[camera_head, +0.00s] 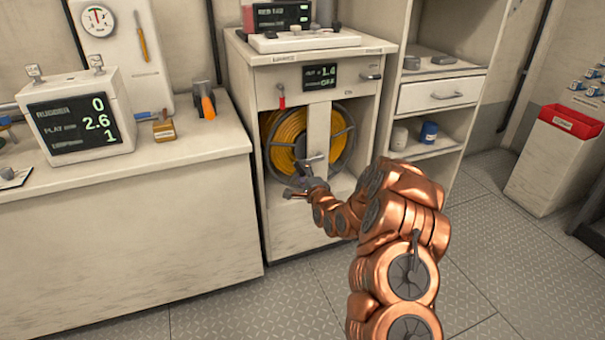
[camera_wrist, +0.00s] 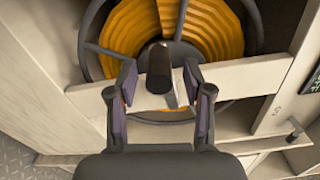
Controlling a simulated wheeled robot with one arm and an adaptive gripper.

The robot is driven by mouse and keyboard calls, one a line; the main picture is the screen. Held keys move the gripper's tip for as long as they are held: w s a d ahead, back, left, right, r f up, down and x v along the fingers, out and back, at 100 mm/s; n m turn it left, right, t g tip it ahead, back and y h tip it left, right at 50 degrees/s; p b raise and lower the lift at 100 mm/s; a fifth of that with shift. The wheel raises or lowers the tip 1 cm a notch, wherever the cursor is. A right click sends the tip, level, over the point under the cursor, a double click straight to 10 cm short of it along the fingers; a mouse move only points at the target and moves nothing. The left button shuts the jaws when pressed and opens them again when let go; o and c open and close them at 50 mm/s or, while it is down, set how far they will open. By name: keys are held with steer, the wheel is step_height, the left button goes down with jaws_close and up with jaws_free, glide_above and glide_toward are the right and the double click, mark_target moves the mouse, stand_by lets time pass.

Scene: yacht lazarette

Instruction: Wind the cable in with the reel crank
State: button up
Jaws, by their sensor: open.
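The cable reel (camera_head: 287,132) sits in the open bay of a pale cabinet, wound with yellow-orange cable. It also shows in the wrist view (camera_wrist: 218,32), with dark spokes and rim. The dark cylindrical crank handle (camera_wrist: 159,64) points toward the wrist camera, in front of a pale upright panel. My gripper (camera_head: 302,172) is in front of the lower part of the reel. In the wrist view my gripper (camera_wrist: 160,84) is open, with one finger either side of the handle's lower end. I cannot tell whether either finger touches it. The rest of the crank is mostly hidden.
A display (camera_head: 319,77) and a red-handled lever (camera_head: 282,98) are on the cabinet above the reel. A counter (camera_head: 130,190) with a monitor stands left. Shelves (camera_head: 435,145) and a red-topped bin (camera_head: 555,155) stand right. The metal floor in front looks clear.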

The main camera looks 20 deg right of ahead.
steer(key=shift+s, duration=0.1)
steer(key=s, duration=1.1)
steer(key=shift+s+d, duration=0.35)
steer(key=shift+s, duration=0.05)
